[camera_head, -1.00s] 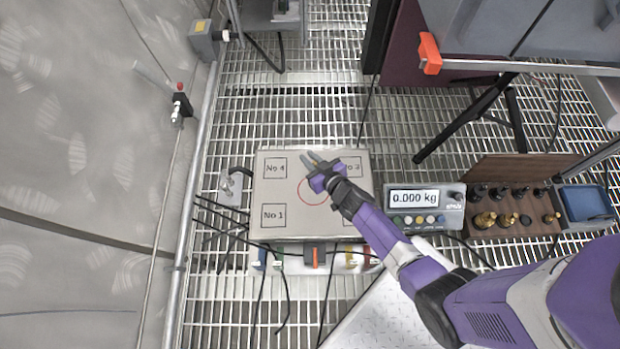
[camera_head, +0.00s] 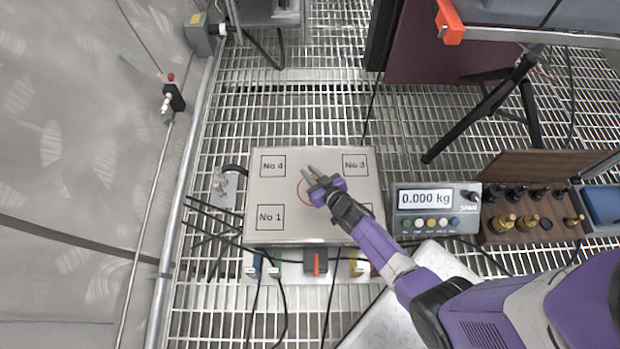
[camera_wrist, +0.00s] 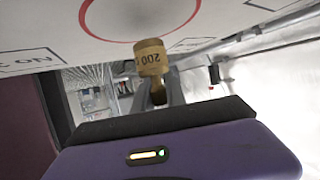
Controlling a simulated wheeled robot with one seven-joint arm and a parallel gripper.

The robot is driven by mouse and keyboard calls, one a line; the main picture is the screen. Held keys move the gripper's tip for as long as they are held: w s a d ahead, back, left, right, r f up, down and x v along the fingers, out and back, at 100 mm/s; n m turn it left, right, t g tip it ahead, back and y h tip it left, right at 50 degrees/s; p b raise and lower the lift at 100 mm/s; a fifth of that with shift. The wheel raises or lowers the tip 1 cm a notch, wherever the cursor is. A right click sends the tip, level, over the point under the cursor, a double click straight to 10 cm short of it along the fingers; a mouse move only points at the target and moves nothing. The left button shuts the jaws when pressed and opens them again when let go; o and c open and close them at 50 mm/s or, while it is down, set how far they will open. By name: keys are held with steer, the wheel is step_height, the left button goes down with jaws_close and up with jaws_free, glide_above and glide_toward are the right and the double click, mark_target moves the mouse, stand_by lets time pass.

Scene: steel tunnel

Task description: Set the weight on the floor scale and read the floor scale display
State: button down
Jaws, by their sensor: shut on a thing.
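The floor scale platform (camera_head: 270,190) is a pale square plate with corner boxes marked No 1, No 4 and No 3 and a red circle in its middle. My gripper (camera_head: 312,174) is over the circle's upper left part. In the wrist view, my gripper (camera_wrist: 160,92) is shut on a small brass weight (camera_wrist: 151,58) marked 200. The weight shows against the plate, close to the red circle; I cannot tell whether it touches. It is not clear in the head view. The floor scale display (camera_head: 426,199) reads 0.000 kg.
A wooden weight case (camera_head: 530,232) with several brass and dark weights stands right of the display. A blue tray (camera_head: 605,204) is beside it. Cables and an orange-black switch (camera_head: 315,262) lie along the platform's front. A pipe and tunnel wall bound the left.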

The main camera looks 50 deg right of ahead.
steer(key=shift+f+b, duration=0.45)
steer(key=shift+f, duration=0.55)
steer(key=shift+f, duration=0.1)
steer(key=c, duration=1.4)
jaws_free()
steer(key=shift+o, duration=0.2)
